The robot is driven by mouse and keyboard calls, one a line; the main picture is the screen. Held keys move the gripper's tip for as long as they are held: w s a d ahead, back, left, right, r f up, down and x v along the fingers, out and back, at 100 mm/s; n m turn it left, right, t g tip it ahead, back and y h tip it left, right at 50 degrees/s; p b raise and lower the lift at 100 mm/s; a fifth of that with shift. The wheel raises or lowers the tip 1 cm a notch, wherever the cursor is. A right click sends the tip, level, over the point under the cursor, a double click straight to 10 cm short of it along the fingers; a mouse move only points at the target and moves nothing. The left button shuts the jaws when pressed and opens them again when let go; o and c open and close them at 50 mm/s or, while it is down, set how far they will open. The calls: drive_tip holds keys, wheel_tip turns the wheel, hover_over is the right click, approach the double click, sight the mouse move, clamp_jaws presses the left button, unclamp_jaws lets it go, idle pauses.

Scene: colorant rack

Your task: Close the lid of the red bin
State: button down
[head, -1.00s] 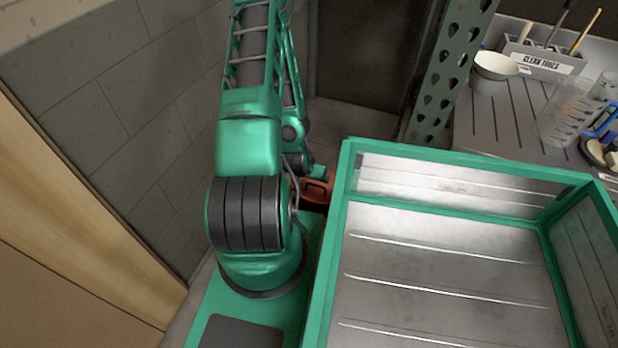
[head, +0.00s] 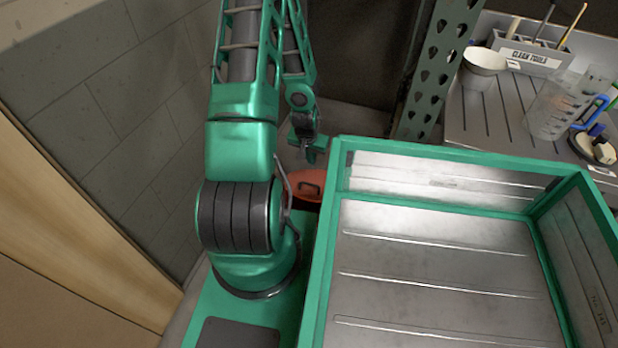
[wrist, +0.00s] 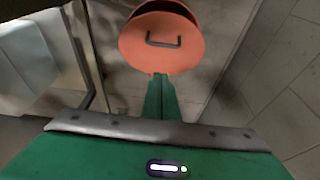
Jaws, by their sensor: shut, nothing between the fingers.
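The red bin's round lid (wrist: 158,55) shows in the wrist view at top centre, its outer face and dark handle towards me. A curved part of the red bin (wrist: 165,6) shows just beyond it at the top edge. I cannot tell how far the lid is tilted. In the head view the lid (head: 303,181) shows partly, between my arm and the green-framed tray. My gripper (wrist: 160,77) is shut and empty, its tips at the lid's near edge in the picture; contact cannot be told. In the head view my gripper (head: 312,154) is just above the lid.
A green-framed metal tray (head: 331,240) is right of my arm. A perforated green post (head: 437,70) stands behind it. A grey wall (head: 90,125) is on the left. The worktop at right holds a white bowl (head: 484,62), a measuring jug (head: 548,115) and a tool holder (head: 530,53).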

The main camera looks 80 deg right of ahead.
drive_tip(key=shift+y, duration=0.4)
drive_tip(key=x, duration=1)
drive_tip(key=shift+w+a+f, duration=0.2)
drive_tip(key=shift+a+f, duration=0.15)
drive_tip(key=shift+f, duration=0.1)
drive_tip(key=shift+a+f, duration=0.25)
drive_tip(key=shift+f, duration=0.2)
